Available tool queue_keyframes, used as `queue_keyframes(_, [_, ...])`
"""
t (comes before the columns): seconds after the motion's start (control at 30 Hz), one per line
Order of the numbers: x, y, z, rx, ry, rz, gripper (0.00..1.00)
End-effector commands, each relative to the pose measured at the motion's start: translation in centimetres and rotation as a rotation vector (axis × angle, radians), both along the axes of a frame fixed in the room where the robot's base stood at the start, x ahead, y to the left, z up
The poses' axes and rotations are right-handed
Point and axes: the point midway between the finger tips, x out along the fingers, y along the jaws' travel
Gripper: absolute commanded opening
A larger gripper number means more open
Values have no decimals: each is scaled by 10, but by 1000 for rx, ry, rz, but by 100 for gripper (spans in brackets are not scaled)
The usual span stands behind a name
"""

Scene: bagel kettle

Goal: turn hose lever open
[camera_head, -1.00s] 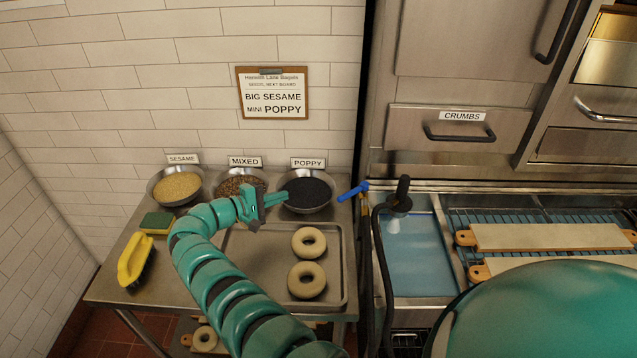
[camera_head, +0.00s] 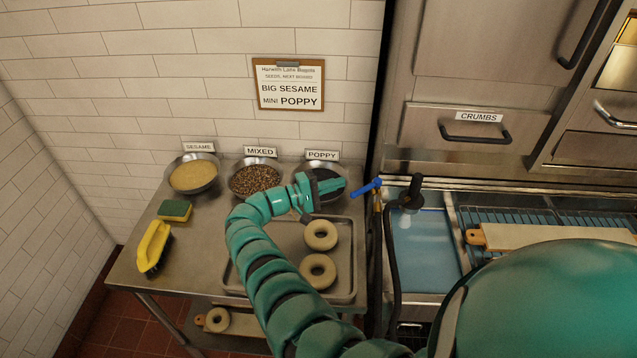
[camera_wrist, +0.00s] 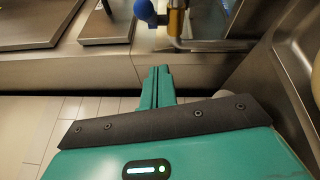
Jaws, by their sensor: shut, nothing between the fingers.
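The blue hose lever (camera_head: 366,188) sticks out to the left from the pipe between the steel table and the water basin. My gripper (camera_head: 341,184) is shut and empty, over the poppy bowl, with its tips a little left of the lever. In the wrist view the lever's rounded blue end (camera_wrist: 146,10) shows at the top, beyond and slightly left of my shut fingertips (camera_wrist: 160,70). A visible gap lies between them. A brass-coloured fitting (camera_wrist: 176,22) stands beside the lever. The black hose (camera_head: 393,262) hangs down below it.
Bowls of sesame (camera_head: 193,175), mixed seed (camera_head: 254,180) and poppy (camera_head: 318,172) line the wall. A tray (camera_head: 343,280) with two bagels lies below my arm. A black spray nozzle (camera_head: 412,192) stands right of the lever, above the water basin (camera_head: 425,245).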

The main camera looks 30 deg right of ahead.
Motion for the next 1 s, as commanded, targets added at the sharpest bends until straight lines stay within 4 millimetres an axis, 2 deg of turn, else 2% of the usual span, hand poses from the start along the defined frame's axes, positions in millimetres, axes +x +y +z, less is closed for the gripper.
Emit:
queue_keyframes(0.03, [-2, -11, 5, 0, 3, -4, 0])
queue_keyframes(0.07, [-4, -14, 5, -1, 4, -2, 0])
queue_keyframes(0.3, [-25, -14, 10, -4, 2, 0, 0])
queue_keyframes(0.5, [-35, -14, 10, -1, 1, 0, 0])
queue_keyframes(1.0, [-40, -15, 9, 0, 0, -1, 0])
